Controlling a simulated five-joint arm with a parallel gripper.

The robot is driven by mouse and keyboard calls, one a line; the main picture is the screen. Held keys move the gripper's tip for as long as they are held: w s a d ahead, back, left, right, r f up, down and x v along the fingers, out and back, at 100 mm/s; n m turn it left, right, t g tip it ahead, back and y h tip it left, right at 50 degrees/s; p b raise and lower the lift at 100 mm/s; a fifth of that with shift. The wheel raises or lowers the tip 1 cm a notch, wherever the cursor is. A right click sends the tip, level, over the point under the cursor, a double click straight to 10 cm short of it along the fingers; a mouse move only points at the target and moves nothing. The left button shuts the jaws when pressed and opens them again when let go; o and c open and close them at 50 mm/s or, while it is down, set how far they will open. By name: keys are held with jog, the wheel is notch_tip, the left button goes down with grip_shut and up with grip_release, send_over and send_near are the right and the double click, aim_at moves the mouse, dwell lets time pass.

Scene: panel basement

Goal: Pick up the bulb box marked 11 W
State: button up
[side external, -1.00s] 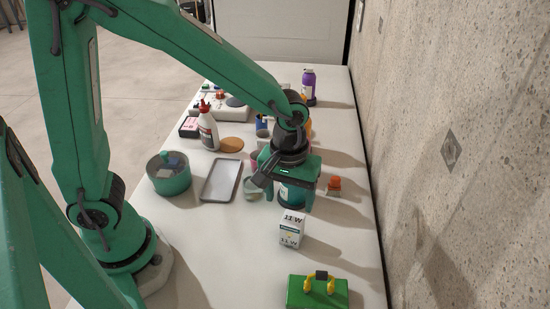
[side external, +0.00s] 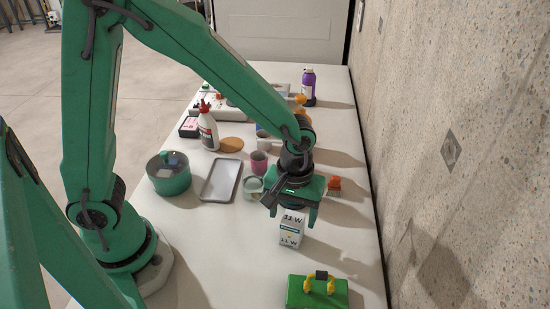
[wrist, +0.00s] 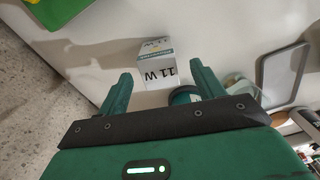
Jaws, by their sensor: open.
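The bulb box marked 11 W (side external: 291,231) is a small white carton with a green band, standing on the white table. In the wrist view the bulb box (wrist: 155,68) shows its 11 W marking just beyond the fingertips, between their lines. My gripper (side external: 291,214) is open and empty, above and slightly behind the box in the side view. In the wrist view its two green fingers (wrist: 164,82) stand apart on either side of the near part of the box. Whether a finger touches the box cannot be told.
A concrete wall (side external: 450,160) borders the right.

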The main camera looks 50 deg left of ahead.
aim_at(293, 219)
jog(key=shift+w+f, duration=0.1)
jog(key=shift+f, duration=2.45)
jog(key=c, duration=1.1)
